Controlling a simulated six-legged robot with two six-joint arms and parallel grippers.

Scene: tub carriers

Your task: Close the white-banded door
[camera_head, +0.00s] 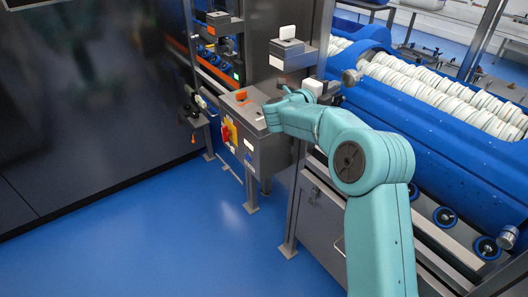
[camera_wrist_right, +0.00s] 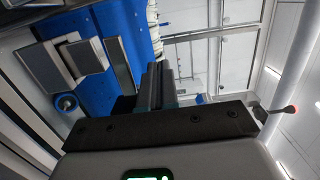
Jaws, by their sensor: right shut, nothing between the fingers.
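I cannot make out a door with a white band in either view. A large dark glossy panel (camera_head: 85,110) fills the left side of the head view, with no white band visible on it. A grey cabinet front (camera_head: 325,225) with a handle stands low under the blue machine, partly hidden by my teal right arm. My right gripper (camera_head: 283,105) is in front of the grey control box, small and partly hidden by its own wrist. In the right wrist view its dark fingers (camera_wrist_right: 155,85) are together with nothing between them. My left gripper is in neither view.
The grey control box (camera_head: 262,160) carries a red and yellow switch (camera_head: 229,132). A blue machine (camera_head: 430,130) with rows of white ribbed pieces (camera_head: 440,95) stands at the right. Grey posts rise behind the box. The blue floor (camera_head: 180,235) is clear at lower left.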

